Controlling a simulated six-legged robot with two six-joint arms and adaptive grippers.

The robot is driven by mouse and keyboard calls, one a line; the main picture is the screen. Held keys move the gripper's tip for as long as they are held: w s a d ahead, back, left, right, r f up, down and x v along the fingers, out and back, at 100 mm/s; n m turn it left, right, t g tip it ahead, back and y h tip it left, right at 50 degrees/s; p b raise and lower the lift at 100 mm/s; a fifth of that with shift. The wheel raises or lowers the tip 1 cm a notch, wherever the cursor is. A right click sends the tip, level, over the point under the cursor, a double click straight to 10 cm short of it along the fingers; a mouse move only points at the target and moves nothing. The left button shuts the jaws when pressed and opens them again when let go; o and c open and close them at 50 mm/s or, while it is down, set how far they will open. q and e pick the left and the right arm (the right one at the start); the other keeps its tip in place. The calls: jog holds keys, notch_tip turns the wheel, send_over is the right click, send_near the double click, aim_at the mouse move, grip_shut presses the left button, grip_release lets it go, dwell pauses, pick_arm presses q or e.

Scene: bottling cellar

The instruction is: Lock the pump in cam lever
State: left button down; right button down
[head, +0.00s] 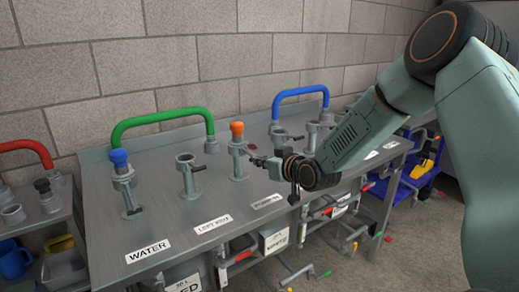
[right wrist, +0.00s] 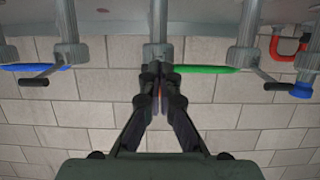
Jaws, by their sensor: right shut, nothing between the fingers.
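A steel upright fitting with an orange plug (head: 237,128) in its top stands on the bench, behind a small white label (head: 267,201) whose text I cannot read surely. Its cam lever is largely hidden by my gripper; I cannot tell its angle. My right gripper (head: 256,156) is shut and empty, close to the right side of this fitting. In the right wrist view, which is upside down, the fingertips (right wrist: 160,72) point at the middle post (right wrist: 155,28). I cannot tell whether they touch it. My left gripper is not in view.
A blue-plugged fitting (head: 120,172) stands behind the WATER label (head: 148,251). An open-topped fitting (head: 188,175) stands between it and the orange one. Green (head: 160,117) and blue (head: 300,90) pipe loops rise behind. The bench front (head: 190,250) is clear apart from labels.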

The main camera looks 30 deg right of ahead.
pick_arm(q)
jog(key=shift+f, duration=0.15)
pick_arm(e)
jog(key=shift+d, duration=0.15)
pick_arm(q)
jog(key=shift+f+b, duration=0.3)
jog(key=shift+b, duration=0.15)
pick_arm(e)
jog(key=shift+w, duration=0.1)
dwell(0.9)
